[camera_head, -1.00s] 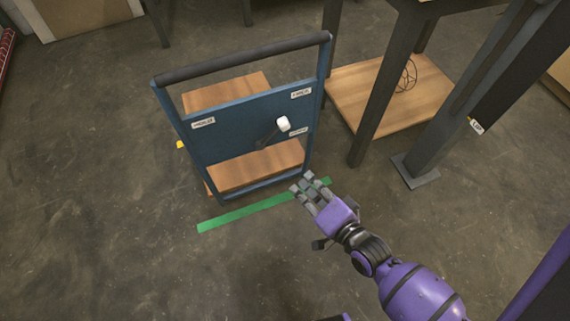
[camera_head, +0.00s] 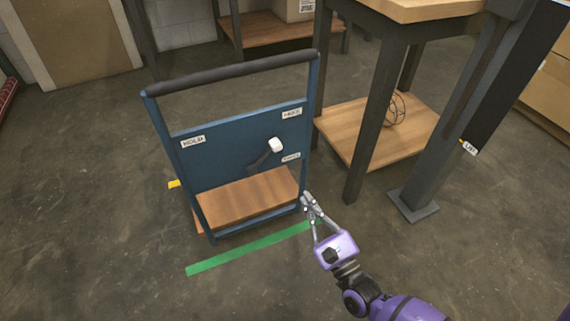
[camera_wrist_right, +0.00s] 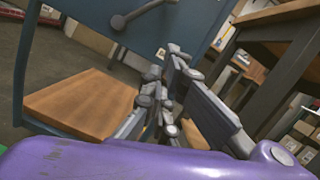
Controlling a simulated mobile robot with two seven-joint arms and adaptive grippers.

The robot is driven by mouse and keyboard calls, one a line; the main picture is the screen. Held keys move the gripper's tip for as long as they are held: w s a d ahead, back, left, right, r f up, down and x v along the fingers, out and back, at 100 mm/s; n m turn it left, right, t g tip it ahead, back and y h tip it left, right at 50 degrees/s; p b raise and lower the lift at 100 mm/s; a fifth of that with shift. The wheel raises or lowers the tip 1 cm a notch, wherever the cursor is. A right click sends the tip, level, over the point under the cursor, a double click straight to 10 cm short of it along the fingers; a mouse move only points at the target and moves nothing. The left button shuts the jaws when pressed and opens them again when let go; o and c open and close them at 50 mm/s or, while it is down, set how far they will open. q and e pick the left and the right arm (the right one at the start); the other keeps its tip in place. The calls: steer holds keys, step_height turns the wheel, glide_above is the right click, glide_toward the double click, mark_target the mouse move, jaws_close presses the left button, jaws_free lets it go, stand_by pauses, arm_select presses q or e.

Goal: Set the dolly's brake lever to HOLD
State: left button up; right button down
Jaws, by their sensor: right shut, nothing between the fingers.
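The blue dolly (camera_head: 222,150) stands upright in the middle of the head view, with a dark push handle on top. Its brake lever (camera_head: 266,154) is a dark arm with a white knob, pointing up and to the right. A HOLD label (camera_head: 193,141) is at the panel's upper left; two more labels are on the right side. The lever's dark arm also shows at the top of the right wrist view (camera_wrist_right: 140,14). My right gripper (camera_head: 306,197) is shut and empty, by the dolly's lower right post, below the lever and apart from it. My left gripper is not in view.
A workbench with dark legs and a low wooden shelf (camera_head: 375,125) stands right of the dolly. A dark post on a foot plate (camera_head: 413,206) is farther right. Green tape (camera_head: 250,249) lies on the floor before the dolly.

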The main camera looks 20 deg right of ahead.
mark_target(264, 158)
steer(key=b+x, duration=0.1)
steer(key=x, duration=0.8)
steer(key=shift+w+a, duration=0.15)
steer(key=shift+w, duration=0.1)
steer(key=r, duration=0.2)
steer(key=a+r, duration=0.1)
steer(key=r, duration=0.1)
steer(key=shift+w+a, duration=0.1)
steer(key=shift+w, duration=0.1)
steer(key=shift+r, duration=0.1)
steer(key=shift+a+r+n+p, duration=0.1)
steer(key=shift+r+n+p, duration=0.15)
steer(key=shift+n+p, duration=0.15)
